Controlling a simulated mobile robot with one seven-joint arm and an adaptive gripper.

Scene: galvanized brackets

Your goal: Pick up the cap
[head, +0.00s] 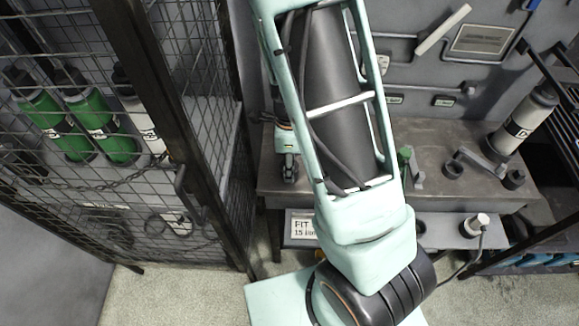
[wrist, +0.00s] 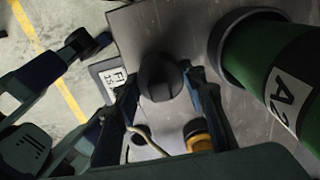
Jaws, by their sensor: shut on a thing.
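A dark, rounded cap (wrist: 160,72) shows in the middle of the wrist view, over the grey bench top. My gripper (wrist: 161,84) has its dark fingers on the left and right sides of the cap and is shut on it. In the head view my gripper (head: 289,168) shows only in part, at the bench's left end beside my arm. The cap cannot be made out there.
A large green cylinder (wrist: 262,72) with a label stands close on the right in the wrist view. The bench (head: 455,140) also bears a grey cylinder (head: 520,122) and dark rings. A mesh cage (head: 150,100) stands left of the bench.

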